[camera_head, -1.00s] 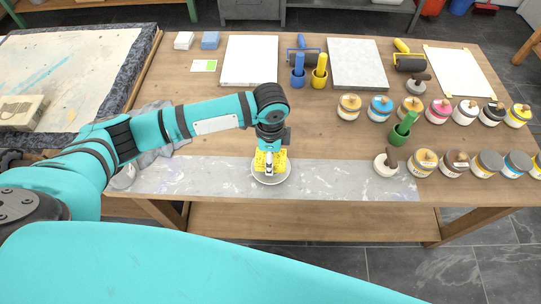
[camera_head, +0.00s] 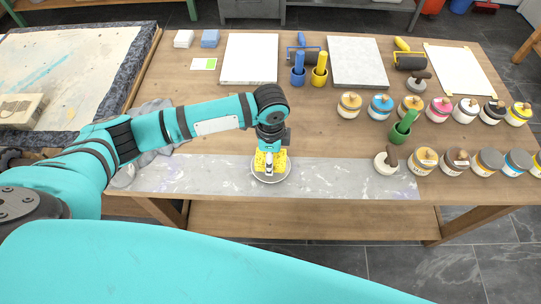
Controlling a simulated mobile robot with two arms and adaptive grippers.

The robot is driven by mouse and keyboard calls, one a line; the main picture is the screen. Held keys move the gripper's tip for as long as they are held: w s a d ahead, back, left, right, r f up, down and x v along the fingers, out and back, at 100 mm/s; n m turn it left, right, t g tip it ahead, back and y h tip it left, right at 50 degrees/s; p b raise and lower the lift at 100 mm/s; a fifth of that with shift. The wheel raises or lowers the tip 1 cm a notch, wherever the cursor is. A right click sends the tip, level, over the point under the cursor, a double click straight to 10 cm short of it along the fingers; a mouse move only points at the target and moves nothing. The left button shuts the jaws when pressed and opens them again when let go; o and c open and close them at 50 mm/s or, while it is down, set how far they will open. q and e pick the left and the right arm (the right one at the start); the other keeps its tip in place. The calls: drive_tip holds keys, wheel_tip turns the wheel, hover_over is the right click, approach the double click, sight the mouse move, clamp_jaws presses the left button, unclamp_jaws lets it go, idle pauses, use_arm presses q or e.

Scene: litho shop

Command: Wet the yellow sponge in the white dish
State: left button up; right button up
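The yellow sponge (camera_head: 261,161) is in the white dish (camera_head: 271,180), which stands on the grey slab strip near the table's front edge. My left gripper (camera_head: 269,165) points down over the dish with its fingers at the sponge, yellow showing on both sides of them. It looks shut on the sponge. The sponge is low in the dish, and its underside is hidden, so I cannot tell whether it touches the bottom. Any water in the dish is too small to make out. My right gripper is out of view.
The grey slab strip (camera_head: 340,180) is clear right of the dish. Paint jars (camera_head: 424,161) stand in rows at the right. A crumpled grey cloth (camera_head: 152,157) lies at the left by my arm.

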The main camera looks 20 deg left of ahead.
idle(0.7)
use_arm(q)
drive_tip(key=shift+s+f+p, duration=0.1)
drive_tip(key=shift+f+p, duration=0.05)
drive_tip(key=shift+p, duration=0.35)
idle(1.1)
wheel_tip(320, 180, up, 7)
drive_tip(key=p, duration=0.8)
drive_tip(key=shift+p, duration=0.3)
idle(0.6)
